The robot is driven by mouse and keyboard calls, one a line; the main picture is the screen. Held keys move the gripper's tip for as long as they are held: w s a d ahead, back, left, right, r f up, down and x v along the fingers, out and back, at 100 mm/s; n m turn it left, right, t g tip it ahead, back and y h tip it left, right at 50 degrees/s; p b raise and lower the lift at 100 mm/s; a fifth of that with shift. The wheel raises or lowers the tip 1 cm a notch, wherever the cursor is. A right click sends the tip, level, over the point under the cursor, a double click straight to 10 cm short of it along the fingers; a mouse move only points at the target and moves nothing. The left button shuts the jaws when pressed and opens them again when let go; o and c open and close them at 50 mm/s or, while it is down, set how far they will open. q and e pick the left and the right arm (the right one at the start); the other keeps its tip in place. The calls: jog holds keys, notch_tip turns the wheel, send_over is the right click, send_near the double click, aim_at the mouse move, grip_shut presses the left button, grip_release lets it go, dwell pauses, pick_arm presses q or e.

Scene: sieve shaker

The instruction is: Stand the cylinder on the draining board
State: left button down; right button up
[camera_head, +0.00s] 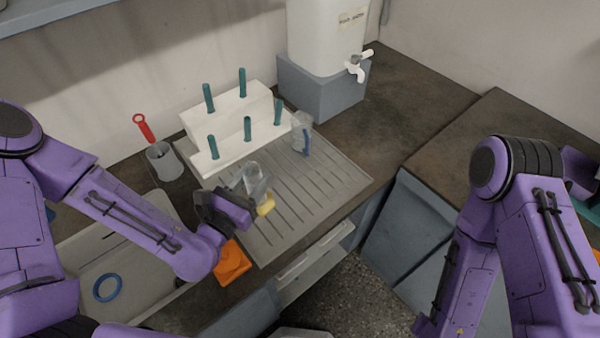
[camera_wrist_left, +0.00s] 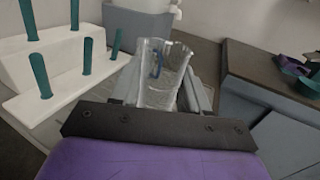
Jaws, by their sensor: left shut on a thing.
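A clear cylinder (camera_head: 256,180) with a yellow piece at its lower end is between the fingers of my left gripper (camera_head: 246,194), which is shut on it. In the left wrist view the clear cylinder (camera_wrist_left: 162,88) stands between the two grey fingers, its open top facing away from the wrist. The grey ribbed draining board (camera_head: 325,190) lies beneath and beyond it. The cylinder is over the board's near left part; I cannot tell whether its foot touches the board. My right gripper is out of view; only my right arm shows.
A white peg rack (camera_head: 240,150) with several teal pegs stands at the board's back left. A clear jug with a blue handle (camera_head: 303,132) stands at the back. An orange item (camera_head: 231,262) lies near the front edge, beside the sink (camera_head: 75,245). The board's right part is clear.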

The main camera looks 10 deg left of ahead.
pick_arm(q)
jog(key=s+d+r+m+g+h+p, duration=0.4)
jog(key=s+r+h, duration=0.2)
jog(key=s, duration=0.1)
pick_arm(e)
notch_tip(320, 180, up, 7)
pick_arm(q)
jog(key=w+f+b, duration=1.3)
jog(key=b, duration=0.1)
jog(key=shift+w+m, duration=0.25)
jog(key=shift+m, duration=0.15)
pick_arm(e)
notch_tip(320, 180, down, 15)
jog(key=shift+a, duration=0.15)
pick_arm(q)
jog(key=shift+a+f+b, duration=0.1)
jog(key=shift+f+b, duration=0.05)
jog(key=shift+b, duration=0.15)
